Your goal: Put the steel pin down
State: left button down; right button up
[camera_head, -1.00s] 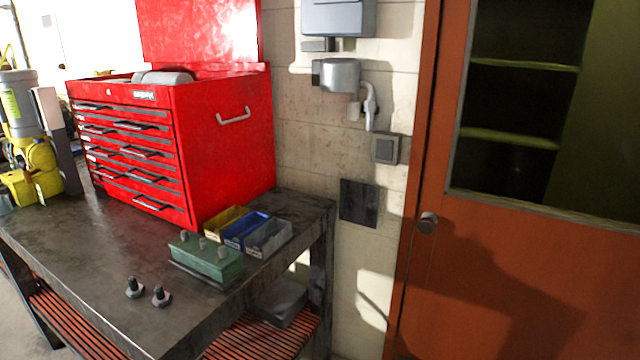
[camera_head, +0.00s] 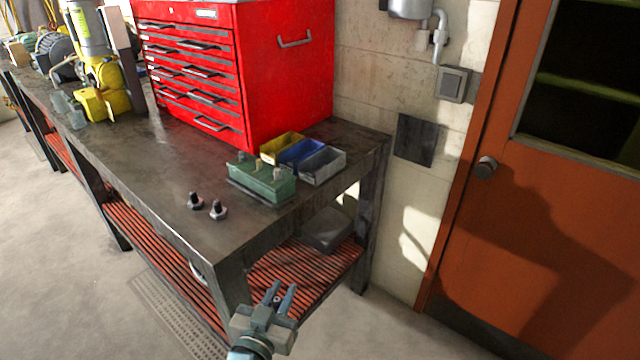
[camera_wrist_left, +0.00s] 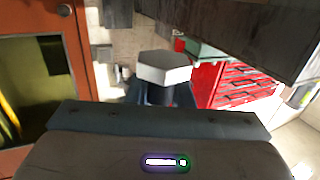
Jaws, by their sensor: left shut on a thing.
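My left gripper (camera_head: 281,292) is at the bottom of the head view, in front of the bench's near end and off its top. It is shut on a steel pin, seen in the left wrist view as a grey hexagonal head (camera_wrist_left: 163,68) on a dark shank (camera_wrist_left: 160,94). In the head view the held pin is too small to make out clearly. Two similar pins, a left one (camera_head: 195,201) and a right one (camera_head: 218,210), stand on the bench top (camera_head: 150,170) near its front edge. My right gripper is not in view.
A red tool chest (camera_head: 285,85) stands behind. The bench top around the two pins is clear. A slatted shelf (camera_head: 170,250) lies below.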

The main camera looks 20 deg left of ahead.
pick_arm(q)
jog(key=shift+s+a+f, duration=0.2)
jog(key=shift+a+f, duration=0.1)
jog(key=shift+a, duration=0.15)
jog(key=s+a+r+n+y, duration=0.1)
jog(key=s+a+r+y, duration=0.1)
jog(key=a, duration=1.2)
jog(key=w+a+r+n+y, duration=0.1)
jog(key=a+r, duration=0.3)
jog(key=r, duration=0.3)
jog(key=shift+r, duration=0.1)
